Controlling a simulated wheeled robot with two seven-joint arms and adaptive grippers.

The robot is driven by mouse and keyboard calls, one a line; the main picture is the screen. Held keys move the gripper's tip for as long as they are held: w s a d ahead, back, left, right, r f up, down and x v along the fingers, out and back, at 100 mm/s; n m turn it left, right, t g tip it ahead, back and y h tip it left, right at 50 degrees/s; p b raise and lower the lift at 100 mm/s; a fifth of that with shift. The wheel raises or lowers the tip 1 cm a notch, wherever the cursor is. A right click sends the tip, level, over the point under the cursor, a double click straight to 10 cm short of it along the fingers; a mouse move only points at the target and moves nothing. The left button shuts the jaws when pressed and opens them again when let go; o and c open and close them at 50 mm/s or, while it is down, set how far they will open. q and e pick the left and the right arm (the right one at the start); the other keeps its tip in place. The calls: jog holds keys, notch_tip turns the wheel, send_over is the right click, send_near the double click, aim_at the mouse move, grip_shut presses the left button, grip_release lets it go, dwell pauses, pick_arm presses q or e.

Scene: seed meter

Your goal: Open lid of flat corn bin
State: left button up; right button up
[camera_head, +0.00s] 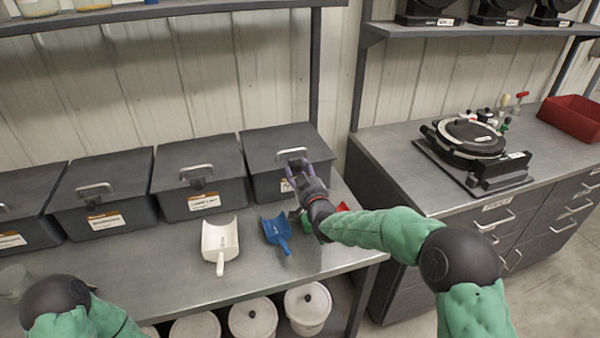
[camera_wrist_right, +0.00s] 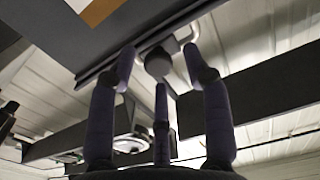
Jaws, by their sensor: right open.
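Several dark grey bins with flat lids stand in a row on the steel bench. Their labels are too small to read, so I cannot tell which is flat corn. My right gripper (camera_head: 300,172) is open at the front of the rightmost bin (camera_head: 264,182), by its lid handle (camera_head: 291,151). The lid (camera_head: 268,142) lies closed. In the right wrist view, the open fingers (camera_wrist_right: 160,62) are spread around the pale handle (camera_wrist_right: 178,40) and a dark round knob at the lid's edge; I cannot tell whether they touch.
A white scoop (camera_head: 219,243) and a blue scoop (camera_head: 276,231) lie on the bench (camera_head: 180,275) before the bins. Something red is partly hidden behind my right wrist. A shelf runs above. A round black device (camera_head: 468,140) and a red bin (camera_head: 574,118) stand on the right counter.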

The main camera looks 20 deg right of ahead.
grip_shut()
